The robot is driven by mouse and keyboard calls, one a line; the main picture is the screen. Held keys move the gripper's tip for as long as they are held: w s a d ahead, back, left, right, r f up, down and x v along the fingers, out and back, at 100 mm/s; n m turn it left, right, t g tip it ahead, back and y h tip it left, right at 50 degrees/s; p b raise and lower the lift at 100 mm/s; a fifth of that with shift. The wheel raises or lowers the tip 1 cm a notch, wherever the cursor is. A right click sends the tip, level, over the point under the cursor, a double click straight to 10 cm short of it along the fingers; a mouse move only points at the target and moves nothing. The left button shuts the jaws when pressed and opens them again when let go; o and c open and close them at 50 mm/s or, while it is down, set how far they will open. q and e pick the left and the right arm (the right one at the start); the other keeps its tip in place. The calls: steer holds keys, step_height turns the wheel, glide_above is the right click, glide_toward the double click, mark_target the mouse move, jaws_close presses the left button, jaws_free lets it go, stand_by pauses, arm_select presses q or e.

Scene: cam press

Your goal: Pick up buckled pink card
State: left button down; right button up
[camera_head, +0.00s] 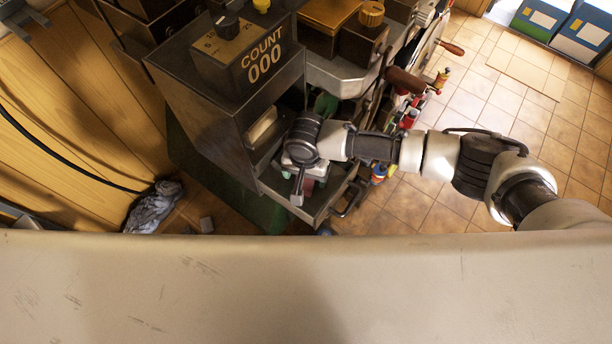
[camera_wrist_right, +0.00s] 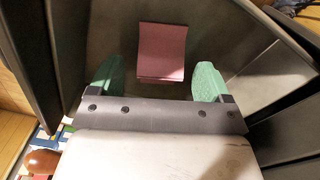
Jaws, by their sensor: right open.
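The pink card (camera_wrist_right: 161,52) lies flat on a dark tray surface in the right wrist view. It looks like a rectangle with a fold or second edge along its near side; any buckle is hard to make out. My right gripper (camera_wrist_right: 158,67) is open, with its two green fingers on either side of the card's near part and gaps on both sides. No contact shows. In the head view my right gripper (camera_head: 306,182) is over the press's lower tray, and my wrist mostly hides the card there. My left gripper is not in view.
The dark press (camera_head: 225,110) with its COUNT 000 display stands left of my right arm. Dark walls flank the tray in the wrist view. A grey crumpled cloth (camera_head: 153,207) lies on the floor at left. Tools with wooden handles (camera_head: 405,80) hang at right. Tiled floor is open beyond.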

steer(key=shift+f, duration=0.35)
steer(key=shift+c, duration=0.4)
steer(key=c, duration=0.9)
